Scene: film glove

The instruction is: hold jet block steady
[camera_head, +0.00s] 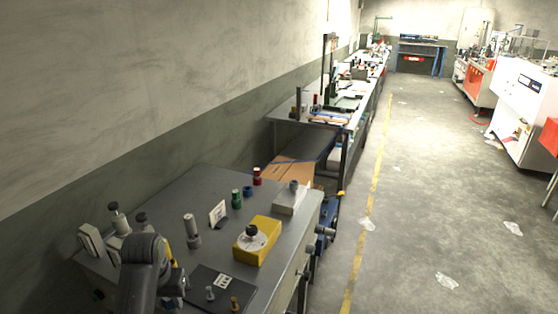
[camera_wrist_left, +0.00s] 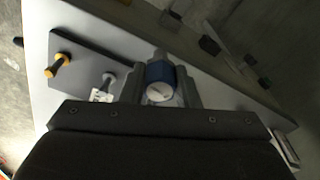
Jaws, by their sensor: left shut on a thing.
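The jet block appears to be the flat black block (camera_head: 218,283) near the front of the bench, with a white label, a silver peg and an orange peg on top. It also shows at the left in the left wrist view (camera_wrist_left: 85,62). My left gripper (camera_head: 174,283) is beside the block's left end, partly hidden behind my arm. In the left wrist view its fingers are shut on a blue cylinder with a white round face (camera_wrist_left: 160,82). I cannot tell whether this cylinder is joined to the black block. My right gripper is not in view.
A yellow block with a black knob (camera_head: 257,242) stands right of the black block. A pale box (camera_head: 291,200), a green knob (camera_head: 237,200), a red knob (camera_head: 257,176) and a grey post (camera_head: 192,232) are farther back. The bench's right edge is close by.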

